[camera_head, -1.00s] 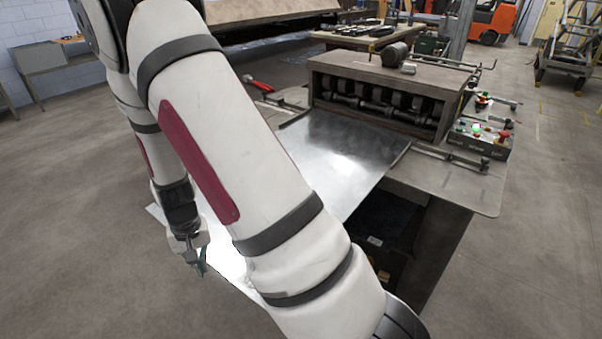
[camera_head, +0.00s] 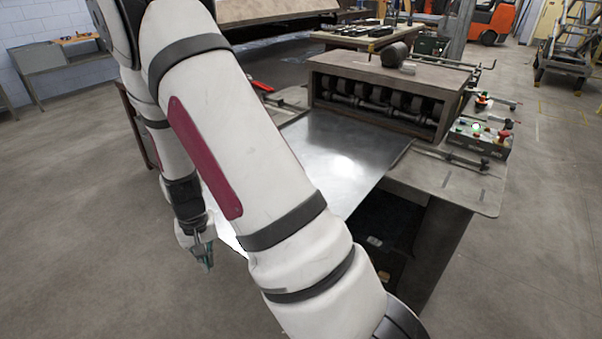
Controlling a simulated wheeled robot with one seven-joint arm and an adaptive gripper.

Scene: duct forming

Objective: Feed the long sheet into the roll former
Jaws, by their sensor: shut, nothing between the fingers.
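The long sheet (camera_head: 335,160) is flat, shiny metal. Its far end lies at the front opening of the roll former (camera_head: 385,100), a brown box housing with a row of dark rollers. How far the edge is inside cannot be seen. My arm hides the sheet's middle, and a bright strip of it shows between the arm links. My gripper (camera_head: 208,264) points down at the lower left, shut and empty, beside the near end of the sheet. I cannot tell whether it touches the sheet.
The former stands on a metal table (camera_head: 465,190) with guide rods at its sides. A control box (camera_head: 482,140) with a lit green button sits at the right. A red-handled tool (camera_head: 261,86) lies at the left. Open floor surrounds the near left.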

